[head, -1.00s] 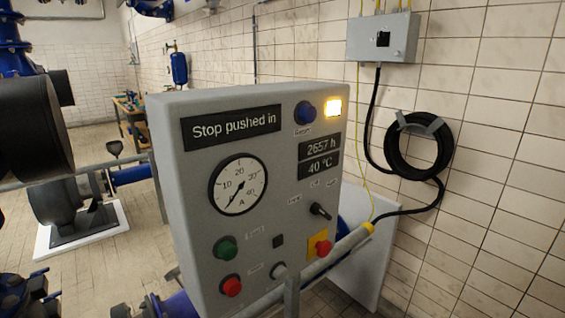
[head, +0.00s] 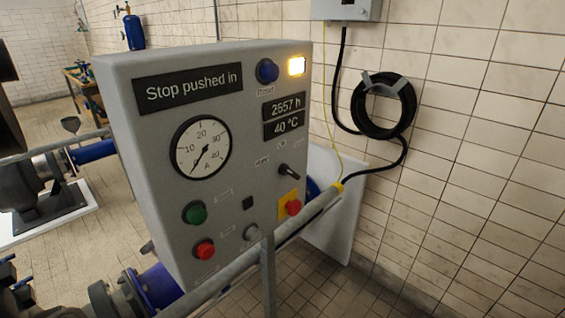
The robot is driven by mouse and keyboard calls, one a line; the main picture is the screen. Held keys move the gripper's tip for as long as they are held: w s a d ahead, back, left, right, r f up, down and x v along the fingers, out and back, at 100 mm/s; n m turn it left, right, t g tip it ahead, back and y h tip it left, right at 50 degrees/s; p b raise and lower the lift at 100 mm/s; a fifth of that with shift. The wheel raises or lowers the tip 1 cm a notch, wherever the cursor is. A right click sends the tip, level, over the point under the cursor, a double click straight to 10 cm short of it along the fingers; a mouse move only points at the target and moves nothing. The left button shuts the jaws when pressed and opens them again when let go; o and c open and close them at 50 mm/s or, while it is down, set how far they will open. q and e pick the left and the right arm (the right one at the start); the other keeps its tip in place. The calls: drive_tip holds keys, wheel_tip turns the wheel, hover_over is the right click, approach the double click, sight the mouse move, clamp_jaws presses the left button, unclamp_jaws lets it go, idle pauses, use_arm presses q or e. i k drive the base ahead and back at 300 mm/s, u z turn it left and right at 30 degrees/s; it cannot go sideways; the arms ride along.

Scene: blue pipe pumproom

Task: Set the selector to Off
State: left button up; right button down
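The selector (head: 290,170) is a small black lever knob on the right part of the grey control panel's face (head: 225,130). Its handle slants, with one end toward the upper left and the other toward the lower right. Small labels sit around it, too small to read surely. The panel's display (head: 188,88) reads "Stop pushed in". A red stop button on a yellow plate (head: 292,206) sits just below the selector. Neither of my grippers is in the head view.
A grey rail (head: 290,232) on a post runs across the panel's lower front, close below the stop button. Green (head: 194,213) and red (head: 204,249) buttons are at lower left, a blue reset button (head: 267,71) at the top. A coiled black cable (head: 384,105) hangs on the right wall.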

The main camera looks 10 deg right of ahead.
sight(284, 168)
drive_tip(key=u, duration=1.85)
drive_tip(key=k, duration=0.55)
drive_tip(key=z, duration=1.35)
